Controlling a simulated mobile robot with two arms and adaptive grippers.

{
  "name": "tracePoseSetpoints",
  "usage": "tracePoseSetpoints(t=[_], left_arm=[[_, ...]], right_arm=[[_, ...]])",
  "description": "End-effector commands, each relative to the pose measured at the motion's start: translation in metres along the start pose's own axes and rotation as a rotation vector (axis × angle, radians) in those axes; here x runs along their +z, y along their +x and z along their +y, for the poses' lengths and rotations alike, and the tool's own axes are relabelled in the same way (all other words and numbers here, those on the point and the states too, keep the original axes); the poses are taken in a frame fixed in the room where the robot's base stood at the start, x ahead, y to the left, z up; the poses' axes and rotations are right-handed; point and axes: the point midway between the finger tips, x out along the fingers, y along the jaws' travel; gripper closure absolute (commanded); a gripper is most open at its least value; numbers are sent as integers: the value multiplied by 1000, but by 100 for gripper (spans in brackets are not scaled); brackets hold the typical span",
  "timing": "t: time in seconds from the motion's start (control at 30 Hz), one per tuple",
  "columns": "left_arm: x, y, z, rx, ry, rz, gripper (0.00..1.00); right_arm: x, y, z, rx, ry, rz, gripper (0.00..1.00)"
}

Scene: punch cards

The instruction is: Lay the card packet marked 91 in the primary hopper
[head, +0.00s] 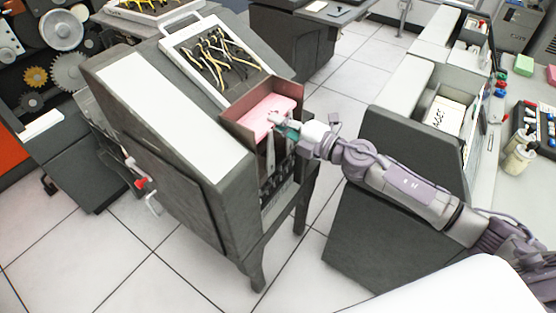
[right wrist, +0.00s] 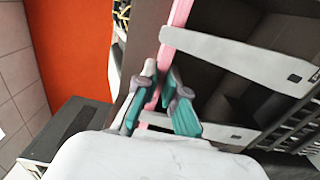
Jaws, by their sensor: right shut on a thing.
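A pink card packet (head: 268,110) lies in the brown open-topped hopper (head: 240,130) on the front of the grey machine; no number on it can be read. My right gripper (head: 282,127) is at the hopper's open front edge, shut on the near edge of the packet. In the right wrist view the teal-padded fingers (right wrist: 158,82) close on the packet, which shows as a thin pink edge (right wrist: 178,30). Pale metal strips (right wrist: 235,55) stand beside the fingers. My left gripper is not in view.
A wire panel (head: 215,57) sits on the machine's top behind the hopper. At right, a grey cabinet (head: 385,140) has a bin with a white marked packet (head: 441,115). A green block (head: 523,65) lies on the right counter. Tiled floor is clear between machine and cabinet.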

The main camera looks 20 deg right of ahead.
Motion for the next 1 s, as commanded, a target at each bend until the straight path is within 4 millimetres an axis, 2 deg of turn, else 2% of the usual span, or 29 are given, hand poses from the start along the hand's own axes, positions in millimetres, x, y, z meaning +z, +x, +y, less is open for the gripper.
tracePoseSetpoints(t=[0.03,0.2,0.47,0.7,0.93,0.97,1.0], left_arm=[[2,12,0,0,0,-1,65],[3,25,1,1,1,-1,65],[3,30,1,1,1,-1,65],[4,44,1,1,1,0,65],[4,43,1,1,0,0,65],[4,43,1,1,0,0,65],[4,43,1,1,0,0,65]], right_arm=[[-1,1,-20,4,8,-1,100],[-1,2,-54,5,4,0,100],[-1,2,-72,6,1,3,100],[-1,2,-106,6,4,3,100],[-1,2,-108,7,-1,4,100],[-1,2,-108,6,-1,4,87],[-1,2,-108,6,-1,4,81]])
